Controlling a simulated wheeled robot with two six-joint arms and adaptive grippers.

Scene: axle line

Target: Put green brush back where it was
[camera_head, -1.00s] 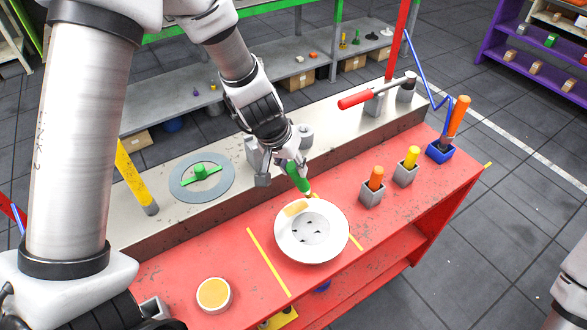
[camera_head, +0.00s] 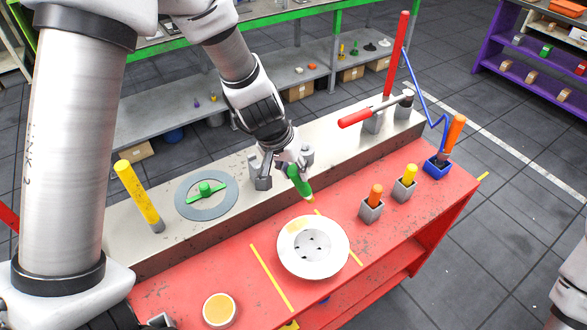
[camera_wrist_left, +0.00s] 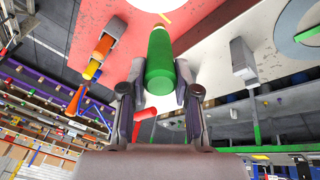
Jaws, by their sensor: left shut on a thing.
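My left gripper (camera_head: 291,170) is shut on the green brush (camera_head: 301,184) and holds it just behind the white disc, apart from it. The brush handle (camera_wrist_left: 160,62) shows between the fingers in the left wrist view, where the gripper (camera_wrist_left: 159,92) also appears. The brush is tilted, with its lower end toward the disc. The white round disc (camera_head: 312,272) lies on the red bench, with a yellowish patch on its upper left. Grey square holders stand to the right, one with an orange-handled brush (camera_head: 375,194), one with a yellow-handled brush (camera_head: 409,174). My right gripper is out of view.
A blue holder (camera_head: 436,167) with an orange-handled tool stands at the right end of the red bench (camera_head: 400,222). A round yellow-topped pot (camera_head: 219,310) is at front left. A grey ring with a green piece (camera_head: 206,190) and a grey block (camera_head: 260,178) lie on the raised ledge.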

